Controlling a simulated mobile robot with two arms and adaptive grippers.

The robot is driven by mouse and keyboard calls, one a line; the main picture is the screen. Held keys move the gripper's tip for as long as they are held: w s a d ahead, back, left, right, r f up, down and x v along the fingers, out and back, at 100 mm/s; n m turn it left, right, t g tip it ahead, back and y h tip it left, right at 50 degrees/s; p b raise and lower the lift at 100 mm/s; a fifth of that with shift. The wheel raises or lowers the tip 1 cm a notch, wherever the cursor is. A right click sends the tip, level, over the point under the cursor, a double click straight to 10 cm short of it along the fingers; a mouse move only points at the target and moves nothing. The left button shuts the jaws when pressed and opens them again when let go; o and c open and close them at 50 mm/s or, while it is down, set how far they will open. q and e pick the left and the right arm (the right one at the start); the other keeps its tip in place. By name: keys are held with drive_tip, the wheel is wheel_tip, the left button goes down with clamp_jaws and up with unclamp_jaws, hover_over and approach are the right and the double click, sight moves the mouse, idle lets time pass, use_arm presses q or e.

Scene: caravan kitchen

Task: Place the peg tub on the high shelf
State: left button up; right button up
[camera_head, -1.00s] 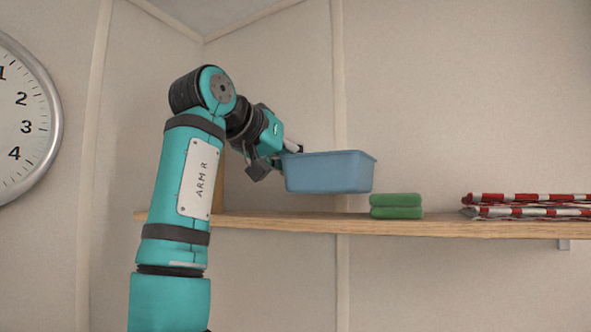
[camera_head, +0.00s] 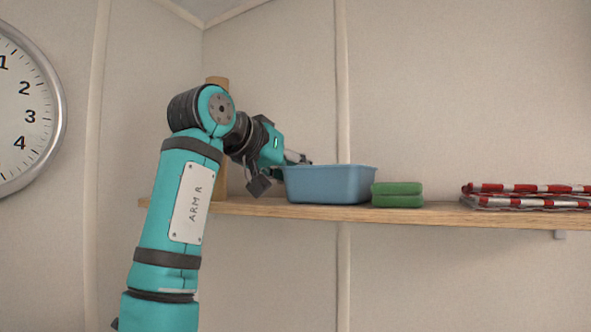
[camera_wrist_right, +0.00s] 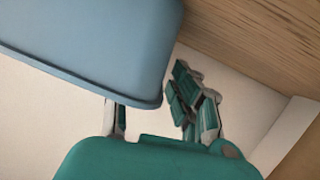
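The peg tub (camera_head: 330,185) is a blue rectangular tub. It appears to rest upright on the wooden high shelf (camera_head: 450,214), left of the green sponges. My right gripper (camera_head: 298,158) is at the tub's left end, by the rim. In the right wrist view the tub (camera_wrist_right: 90,45) fills the upper left and covers one finger's tip. The fingers of my right gripper (camera_wrist_right: 150,105) stand apart, with a gap between the tub and the right-hand finger, so it looks open. Whatever is inside the tub is hidden. My left gripper is out of view.
Two stacked green sponges (camera_head: 397,195) sit close to the tub's right side. Folded red-and-white cloths (camera_head: 525,196) lie further right. A wooden upright (camera_head: 217,140) stands behind my right arm. A clock (camera_head: 25,110) hangs at left. Shelf between sponges and cloths is clear.

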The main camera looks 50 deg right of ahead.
drive_tip(key=shift+o, duration=0.2)
drive_tip(key=shift+d, duration=0.1)
drive_tip(key=shift+r, duration=0.2)
drive_tip(key=shift+a, duration=0.35)
drive_tip(key=b+v, duration=0.3)
drive_tip(key=v, duration=0.8)
drive_tip(key=shift+a+r, duration=0.15)
